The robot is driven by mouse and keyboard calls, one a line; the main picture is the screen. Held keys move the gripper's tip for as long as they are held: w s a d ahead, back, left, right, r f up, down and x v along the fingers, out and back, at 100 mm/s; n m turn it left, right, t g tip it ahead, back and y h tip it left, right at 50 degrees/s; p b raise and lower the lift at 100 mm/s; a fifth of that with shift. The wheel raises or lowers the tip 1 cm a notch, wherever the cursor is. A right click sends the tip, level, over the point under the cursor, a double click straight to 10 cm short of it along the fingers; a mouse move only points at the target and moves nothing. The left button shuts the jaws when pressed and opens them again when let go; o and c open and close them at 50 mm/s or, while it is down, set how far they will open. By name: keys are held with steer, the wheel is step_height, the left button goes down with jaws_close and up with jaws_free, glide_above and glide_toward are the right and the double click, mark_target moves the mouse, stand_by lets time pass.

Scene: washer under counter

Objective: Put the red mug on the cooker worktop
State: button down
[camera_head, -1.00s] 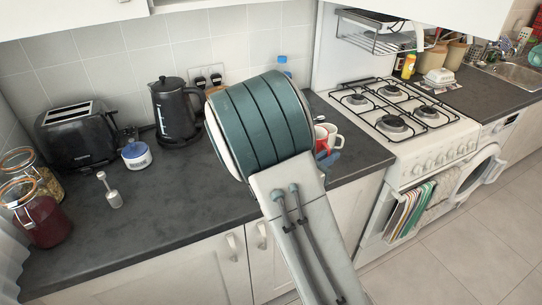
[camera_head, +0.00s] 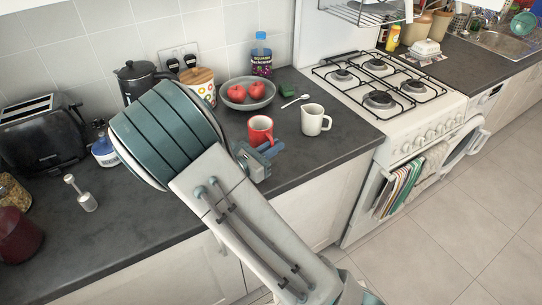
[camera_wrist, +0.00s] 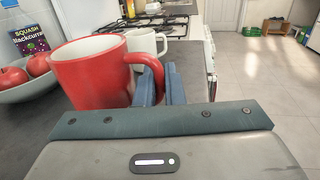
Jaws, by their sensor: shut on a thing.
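The red mug (camera_head: 260,130) is upright at the front part of the dark counter, left of the white mug. In the wrist view the red mug (camera_wrist: 92,76) is large and close, its handle pointing right. My gripper (camera_head: 262,160) is at the mug's near side; its blue fingers (camera_wrist: 158,85) are shut on the mug's handle. Whether the mug's base touches the counter is hard to tell. The cooker (camera_head: 447,108) stands to the right of the counter, its white top carrying black pan supports and several burners.
A white mug (camera_head: 316,120) stands close on the right of the red mug. A bowl of red apples (camera_head: 248,94), a squash bottle (camera_head: 261,56) and a spoon (camera_head: 294,101) are behind. A black kettle (camera_head: 137,79) and toaster (camera_head: 44,134) stand left. A dark worktop beyond the cooker holds jars.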

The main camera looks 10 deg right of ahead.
steer(key=shift+a+f, duration=0.2)
steer(key=shift+f, duration=1.9)
steer(key=shift+f, duration=0.3)
steer(key=c, duration=1.5)
jaws_free()
steer(key=shift+r, duration=0.1)
